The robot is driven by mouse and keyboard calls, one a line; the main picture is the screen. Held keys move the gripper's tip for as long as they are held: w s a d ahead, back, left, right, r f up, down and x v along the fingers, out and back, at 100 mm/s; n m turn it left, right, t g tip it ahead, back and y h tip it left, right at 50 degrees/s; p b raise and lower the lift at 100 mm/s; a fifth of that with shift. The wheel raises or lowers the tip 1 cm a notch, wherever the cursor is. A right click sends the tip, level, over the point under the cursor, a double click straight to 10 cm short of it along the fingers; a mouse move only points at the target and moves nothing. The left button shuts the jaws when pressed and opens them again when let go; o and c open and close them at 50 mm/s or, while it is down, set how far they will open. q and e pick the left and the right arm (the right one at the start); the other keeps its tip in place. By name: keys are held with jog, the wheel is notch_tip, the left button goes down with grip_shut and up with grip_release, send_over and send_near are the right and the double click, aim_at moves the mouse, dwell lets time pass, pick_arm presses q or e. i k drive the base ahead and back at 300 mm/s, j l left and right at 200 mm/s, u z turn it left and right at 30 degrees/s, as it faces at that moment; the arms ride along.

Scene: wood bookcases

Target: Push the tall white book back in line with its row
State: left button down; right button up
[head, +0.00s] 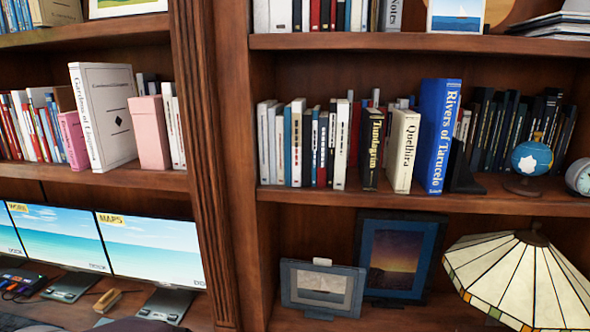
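The tall white book (112,118) stands upright on the middle shelf of the left bookcase. Neither of my grippers shows in the head view.
A wooden upright (209,150) parts the two bookcases. On the right, books, a blue book (437,135) and a small globe (532,158) fill the middle shelf. Screens (152,249) stand below the white book, and a lampshade (522,277) at lower right.

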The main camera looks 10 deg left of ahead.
aim_at(102, 91)
jog(key=u, duration=1.45)
